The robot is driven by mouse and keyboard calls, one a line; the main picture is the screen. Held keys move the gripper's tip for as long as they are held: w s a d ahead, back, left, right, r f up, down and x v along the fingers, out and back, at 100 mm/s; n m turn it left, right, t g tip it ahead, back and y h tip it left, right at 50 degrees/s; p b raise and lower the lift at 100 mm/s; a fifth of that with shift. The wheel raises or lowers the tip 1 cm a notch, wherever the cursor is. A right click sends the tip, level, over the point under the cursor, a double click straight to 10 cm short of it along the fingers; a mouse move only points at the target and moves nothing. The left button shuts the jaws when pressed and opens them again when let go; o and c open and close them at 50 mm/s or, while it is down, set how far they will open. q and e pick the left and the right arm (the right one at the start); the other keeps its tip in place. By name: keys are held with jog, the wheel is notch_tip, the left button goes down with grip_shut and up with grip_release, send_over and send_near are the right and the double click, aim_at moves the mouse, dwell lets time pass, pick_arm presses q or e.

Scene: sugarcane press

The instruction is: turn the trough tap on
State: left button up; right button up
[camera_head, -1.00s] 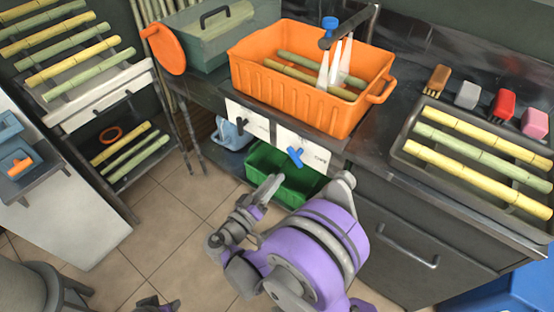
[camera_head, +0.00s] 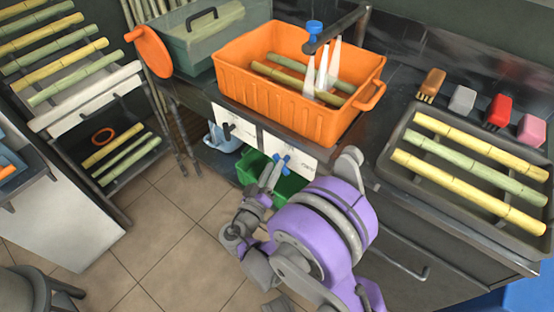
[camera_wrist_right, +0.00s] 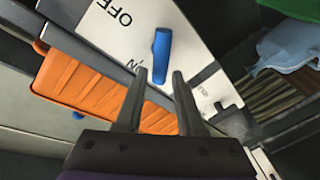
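The blue tap handle (camera_head: 281,160) sits on a white panel (camera_head: 303,157) on the counter front, below the orange trough (camera_head: 260,98). In the right wrist view, the handle (camera_wrist_right: 161,48) stands upright in the picture, with the word OFF on the panel at its upper left and a partly hidden label ending in N at its lower left. My right gripper (camera_head: 270,176) is at the handle. Its fingers (camera_wrist_right: 159,74) are open, with the handle's lower end about level with the gap between their tips; contact cannot be told. My left gripper is not in view.
A spout with a blue top (camera_head: 314,28) hangs over the trough, with white streaks below it. A second panel with a dark handle (camera_head: 229,130) is to the left. A green crate (camera_head: 290,187) stands below. A tray (camera_head: 396,137) of cane lies at right.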

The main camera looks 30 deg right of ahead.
jog(key=shift+x, duration=1.85)
grip_shut()
